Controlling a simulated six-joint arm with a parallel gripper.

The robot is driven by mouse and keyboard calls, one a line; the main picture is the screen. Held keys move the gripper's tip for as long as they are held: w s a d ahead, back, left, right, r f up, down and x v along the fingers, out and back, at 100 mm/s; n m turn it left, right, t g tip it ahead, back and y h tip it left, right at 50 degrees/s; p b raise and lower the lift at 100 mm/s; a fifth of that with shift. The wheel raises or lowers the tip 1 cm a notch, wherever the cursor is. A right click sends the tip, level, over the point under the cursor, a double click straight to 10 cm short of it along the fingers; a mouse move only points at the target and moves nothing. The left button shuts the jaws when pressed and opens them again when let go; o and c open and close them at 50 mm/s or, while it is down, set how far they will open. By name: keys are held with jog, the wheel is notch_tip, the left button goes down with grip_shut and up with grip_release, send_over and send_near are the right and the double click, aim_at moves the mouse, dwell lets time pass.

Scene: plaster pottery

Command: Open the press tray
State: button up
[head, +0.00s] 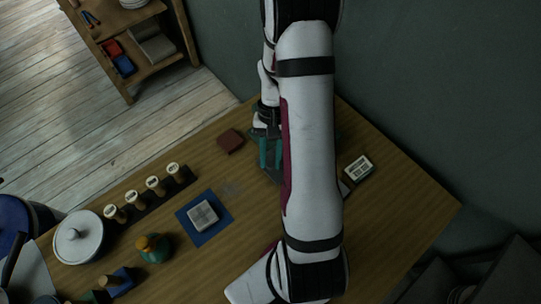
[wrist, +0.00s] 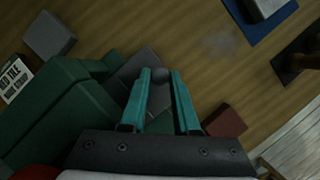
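The press is a dark green blocky machine (wrist: 65,110) at the left of the wrist view. In the head view my gripper (head: 268,155) points down near the table's back edge, and my arm hides most of the press.
A dark red block (head: 230,140) lies left of my gripper. A blue mat (head: 188,225) holds a pale tile (head: 203,214). Several stamps (head: 155,186) stand in a row beside a white lidded pot (head: 78,238). A green-orange jar (head: 153,248) stands in front. A labelled block (head: 358,168) lies at right.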

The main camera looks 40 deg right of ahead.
grip_shut()
dwell(1.0)
jog(key=a, duration=1.2)
jog(key=shift+w, duration=0.1)
jog(key=shift+o, duration=2.2)
grip_release()
